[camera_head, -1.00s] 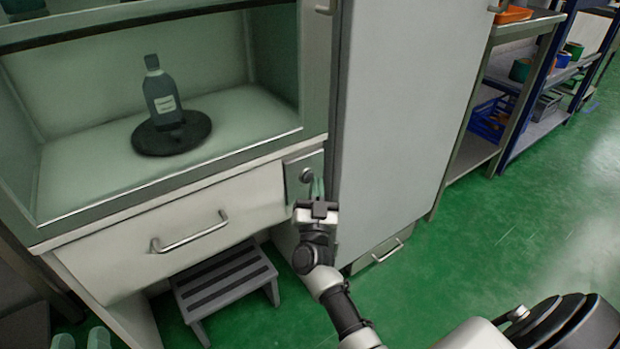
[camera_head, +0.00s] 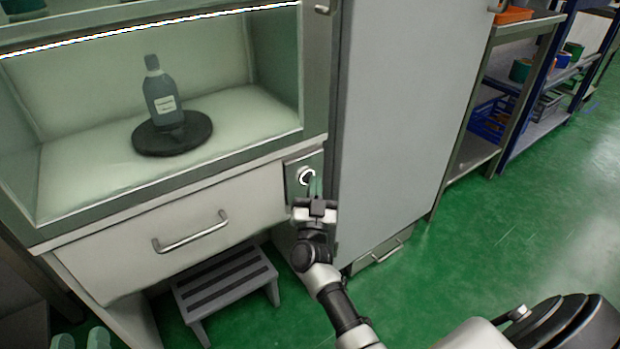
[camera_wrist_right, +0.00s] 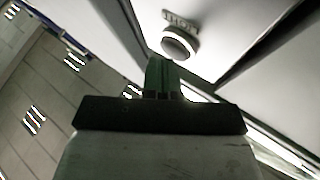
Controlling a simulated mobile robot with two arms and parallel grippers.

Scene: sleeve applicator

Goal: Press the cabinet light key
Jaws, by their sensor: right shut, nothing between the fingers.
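The cabinet light key (camera_head: 306,176) is a round button on a grey panel right of the drawer, and its ring glows white. In the right wrist view the key (camera_wrist_right: 180,43) shows as a dark-faced round knob with a bright rim, below a small label. My right gripper (camera_head: 316,184) is shut and empty, its green fingertips just beside the key. In the wrist view the fingertips (camera_wrist_right: 163,72) overlap the key's lower left edge; I cannot tell whether they touch it.
The cabinet (camera_head: 60,232) has a lit strip (camera_head: 130,31) along its top opening. A bottle (camera_head: 162,95) stands on a dark round plate (camera_head: 142,144) inside. A tall grey door (camera_head: 400,110) is right of the key. A step stool (camera_head: 225,283) stands below the drawer.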

